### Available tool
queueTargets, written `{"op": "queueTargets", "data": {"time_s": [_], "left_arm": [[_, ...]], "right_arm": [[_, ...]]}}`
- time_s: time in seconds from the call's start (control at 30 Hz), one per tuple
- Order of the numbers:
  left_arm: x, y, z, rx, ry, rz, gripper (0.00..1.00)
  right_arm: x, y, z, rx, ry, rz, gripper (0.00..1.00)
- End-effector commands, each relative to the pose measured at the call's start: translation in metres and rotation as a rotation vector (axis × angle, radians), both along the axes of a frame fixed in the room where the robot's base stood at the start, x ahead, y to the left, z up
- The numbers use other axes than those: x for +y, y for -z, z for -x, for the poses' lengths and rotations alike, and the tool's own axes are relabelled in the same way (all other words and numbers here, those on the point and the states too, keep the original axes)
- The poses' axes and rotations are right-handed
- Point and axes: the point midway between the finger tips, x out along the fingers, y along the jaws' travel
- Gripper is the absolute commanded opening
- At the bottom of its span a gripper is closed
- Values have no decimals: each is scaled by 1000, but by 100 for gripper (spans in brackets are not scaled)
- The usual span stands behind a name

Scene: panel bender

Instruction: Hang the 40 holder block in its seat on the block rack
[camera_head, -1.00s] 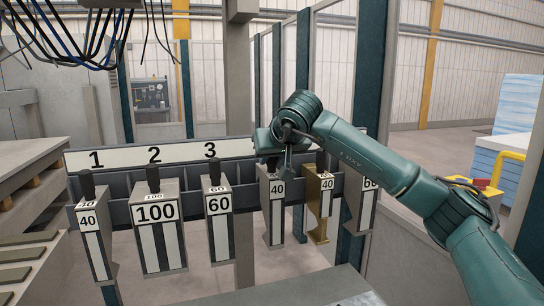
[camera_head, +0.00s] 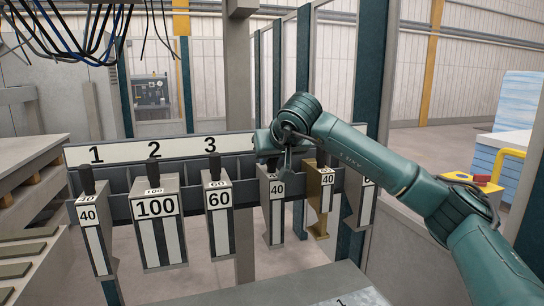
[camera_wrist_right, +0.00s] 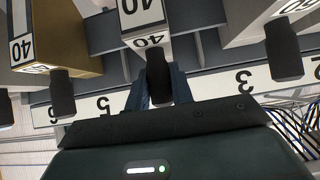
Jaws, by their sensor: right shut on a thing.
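The grey 40 holder block (camera_head: 277,215), with white stripes and a 40 label, is upright at the rack, between the 60 block and a gold 40 block. My right gripper (camera_head: 285,158) is shut on its black handle, above the block. The right wrist view shows the handle (camera_wrist_right: 158,78) between the blue fingers and the block's 40 label (camera_wrist_right: 140,12) upside down. The block rack (camera_head: 120,183) is a grey rail with a numbered white strip. My gripper covers the strip above this block. Whether the block is fully seated cannot be told. My left gripper is not in view.
A 40 block (camera_head: 92,235), a 100 block (camera_head: 157,225) and a 60 block (camera_head: 218,215) hang to the left. The gold 40 block (camera_head: 321,195) hangs close on the right, with another block (camera_head: 361,205) beyond. Cables (camera_head: 85,30) hang upper left.

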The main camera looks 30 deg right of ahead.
Motion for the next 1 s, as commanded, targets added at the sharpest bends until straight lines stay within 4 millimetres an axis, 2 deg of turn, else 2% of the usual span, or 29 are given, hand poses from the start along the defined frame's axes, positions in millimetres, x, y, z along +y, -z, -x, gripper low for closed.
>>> {"op": "queueTargets", "data": {"time_s": [0.13, 0.17, 0.47, 0.83, 1.0], "left_arm": [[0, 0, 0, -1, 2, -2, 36], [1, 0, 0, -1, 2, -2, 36], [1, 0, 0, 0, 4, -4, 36], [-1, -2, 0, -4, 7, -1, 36], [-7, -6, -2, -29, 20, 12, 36]], "right_arm": [[0, -1, 0, -2, 1, 0, 0], [0, -1, 0, -2, 1, 0, 25], [0, -1, 0, -1, 0, 0, 48], [0, 0, 0, 1, 0, 0, 48], [6, -22, 26, -7, -2, 0, 48]]}}
